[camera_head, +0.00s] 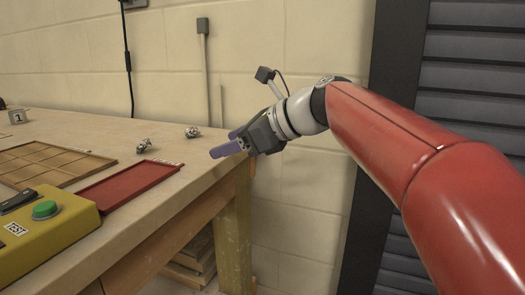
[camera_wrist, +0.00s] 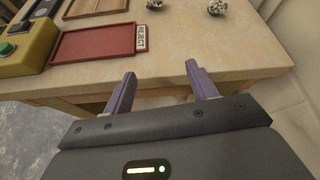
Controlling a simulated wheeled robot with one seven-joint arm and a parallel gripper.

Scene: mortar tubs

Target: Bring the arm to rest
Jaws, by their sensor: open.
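My gripper (camera_head: 226,142) is at the end of my red arm, beside the right edge of the workbench (camera_head: 190,192) in the head view. Its two purple fingers point left toward the bench. In the wrist view my gripper (camera_wrist: 158,82) shows its fingers spread apart with nothing between them. The fingertips overlap the near edge of the bench in that view. The gripper is open and empty.
On the bench are a red tray (camera_head: 130,186), a wooden divided tray (camera_head: 48,162), a yellow test box (camera_head: 45,238) with a green button, and two small metallic pieces (camera_head: 192,132) (camera_head: 144,145). A block wall stands behind; a dark slatted shutter (camera_head: 470,90) is at right.

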